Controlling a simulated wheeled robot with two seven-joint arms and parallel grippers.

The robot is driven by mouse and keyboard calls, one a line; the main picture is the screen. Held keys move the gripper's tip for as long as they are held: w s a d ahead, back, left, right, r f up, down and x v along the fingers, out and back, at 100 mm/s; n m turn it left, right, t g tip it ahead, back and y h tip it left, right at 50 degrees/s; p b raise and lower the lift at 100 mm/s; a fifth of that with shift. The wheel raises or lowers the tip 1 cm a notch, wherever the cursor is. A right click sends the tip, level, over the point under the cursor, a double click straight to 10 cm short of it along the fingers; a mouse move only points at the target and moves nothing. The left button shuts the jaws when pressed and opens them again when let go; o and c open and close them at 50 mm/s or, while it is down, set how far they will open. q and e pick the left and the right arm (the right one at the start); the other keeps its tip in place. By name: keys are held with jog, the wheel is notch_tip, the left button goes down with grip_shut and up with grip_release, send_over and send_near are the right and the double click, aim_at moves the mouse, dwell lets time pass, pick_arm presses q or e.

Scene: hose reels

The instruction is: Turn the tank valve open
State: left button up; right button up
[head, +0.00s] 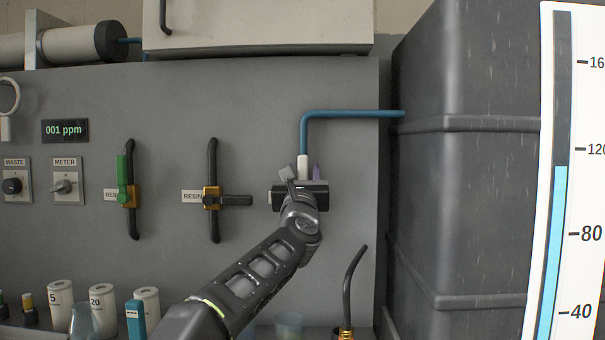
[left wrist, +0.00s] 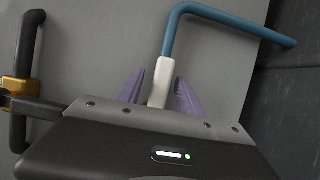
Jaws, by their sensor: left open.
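A blue pipe (head: 345,113) runs from the dark tank down to a white fitting (head: 303,166) on the grey panel. In the left wrist view the white fitting (left wrist: 160,83) stands between the two purple fingers of my left gripper (left wrist: 160,92). The fingers are apart, with a gap beside the fitting. In the head view my left gripper (head: 301,173) is at the fitting, and its body covers what lies below. No tank valve handle shows clearly; the gripper may hide it. My right gripper is not in view.
Two brass resin valves are on the panel to the left, one with a green upright handle (head: 122,171), one with a dark sideways handle (head: 236,200). The dark tank (head: 460,210) and a level gauge (head: 562,120) stand to the right. Bottles (head: 61,295) line the shelf below.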

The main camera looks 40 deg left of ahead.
pick_arm(q)
jog(key=b+v, duration=0.2)
jog(key=v, duration=0.5)
jog(key=shift+s, duration=0.2)
jog(key=shift+d+f, duration=0.1)
